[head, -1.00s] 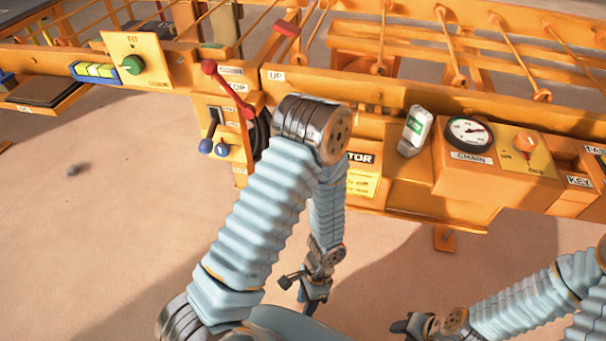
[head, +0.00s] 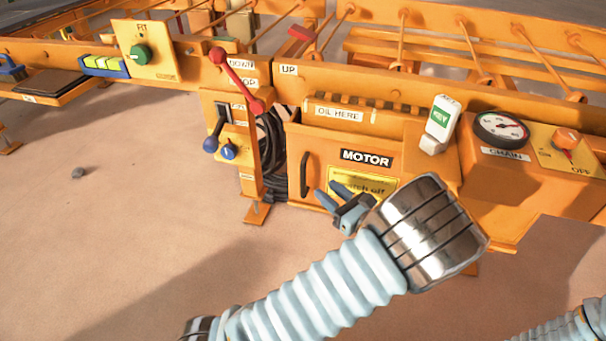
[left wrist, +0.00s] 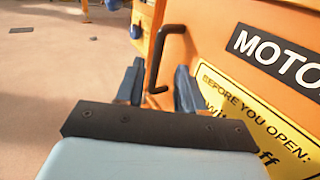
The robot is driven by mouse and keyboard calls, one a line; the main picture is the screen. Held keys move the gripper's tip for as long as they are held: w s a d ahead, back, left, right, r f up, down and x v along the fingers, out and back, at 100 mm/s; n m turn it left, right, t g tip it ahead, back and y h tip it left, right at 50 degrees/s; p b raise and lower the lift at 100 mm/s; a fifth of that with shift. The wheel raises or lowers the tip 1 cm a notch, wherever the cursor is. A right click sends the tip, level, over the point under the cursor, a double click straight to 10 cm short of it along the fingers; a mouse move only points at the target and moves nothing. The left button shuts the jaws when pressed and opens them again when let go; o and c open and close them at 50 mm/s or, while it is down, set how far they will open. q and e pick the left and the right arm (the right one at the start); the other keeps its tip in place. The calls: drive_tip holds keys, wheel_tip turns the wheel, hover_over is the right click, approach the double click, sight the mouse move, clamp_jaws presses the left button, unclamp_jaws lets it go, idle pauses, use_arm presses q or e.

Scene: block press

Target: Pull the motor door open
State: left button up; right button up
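The orange motor door (head: 338,152) carries a black MOTOR label and a yellow warning sign. It looks closed. Its dark vertical handle (head: 304,175) is at the door's left side. My left gripper (head: 328,194) is in front of the door, just right of and below the handle in the head view. Its two blue fingers are apart with nothing between them. In the left wrist view the handle (left wrist: 158,62) shows ahead, between the lines of the two fingers (left wrist: 158,88). I see no contact with it. My right gripper is not in view; only part of my right arm shows.
The floor in front is open.

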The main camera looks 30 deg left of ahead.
use_arm(q)
drive_tip(key=b+x, duration=0.1)
drive_tip(key=x, duration=0.9)
drive_tip(key=shift+w+a+f, duration=0.1)
drive_tip(key=shift+a, duration=0.15)
clamp_jaws()
